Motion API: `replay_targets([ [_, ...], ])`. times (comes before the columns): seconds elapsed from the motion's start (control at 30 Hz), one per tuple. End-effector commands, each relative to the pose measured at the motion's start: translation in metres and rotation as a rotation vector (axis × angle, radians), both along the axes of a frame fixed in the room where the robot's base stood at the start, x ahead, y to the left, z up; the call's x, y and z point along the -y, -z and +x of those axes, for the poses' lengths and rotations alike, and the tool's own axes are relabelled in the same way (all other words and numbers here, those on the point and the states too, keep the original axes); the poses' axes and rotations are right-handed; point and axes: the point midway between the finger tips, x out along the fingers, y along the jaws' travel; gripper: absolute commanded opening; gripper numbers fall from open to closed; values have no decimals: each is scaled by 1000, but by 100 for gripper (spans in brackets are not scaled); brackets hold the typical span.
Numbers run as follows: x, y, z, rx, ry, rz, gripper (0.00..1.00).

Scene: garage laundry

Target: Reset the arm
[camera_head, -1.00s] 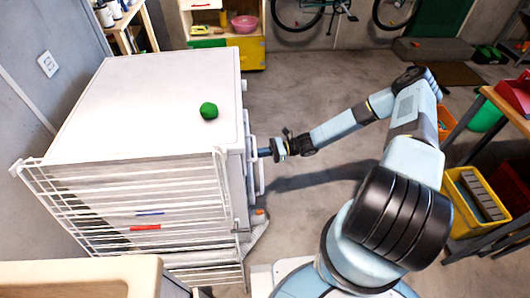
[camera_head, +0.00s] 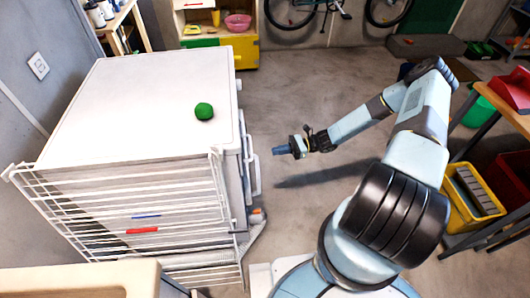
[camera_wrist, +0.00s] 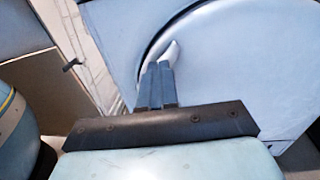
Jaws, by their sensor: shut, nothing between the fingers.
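My gripper (camera_head: 281,150) points left toward the front of a white appliance (camera_head: 140,95), with a gap of bare floor between them in the head view. The gripper's two fingers are together and empty; they also show in the wrist view (camera_wrist: 157,88). Behind them in the wrist view is the appliance's pale front (camera_wrist: 235,60) with a round door outline and a light handle (camera_wrist: 170,52). My arm reaches from the lower right of the head view, bends at the upper right and comes back left.
A green lump (camera_head: 204,111) lies on the appliance top. A white wire rack (camera_head: 130,205) stands at its near side. A yellow crate (camera_head: 475,198) and a wooden table (camera_head: 510,108) are on the right. The floor (camera_head: 310,85) beyond my gripper is clear.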

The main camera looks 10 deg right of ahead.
Motion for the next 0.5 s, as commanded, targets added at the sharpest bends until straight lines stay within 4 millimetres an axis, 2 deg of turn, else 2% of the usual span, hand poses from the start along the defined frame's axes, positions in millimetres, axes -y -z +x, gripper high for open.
replay_targets([
  [0.1,20,0,1,1,2,-3,0],
  [0.2,31,0,1,0,1,-2,0],
  [0.5,41,0,1,0,-1,-2,0],
])
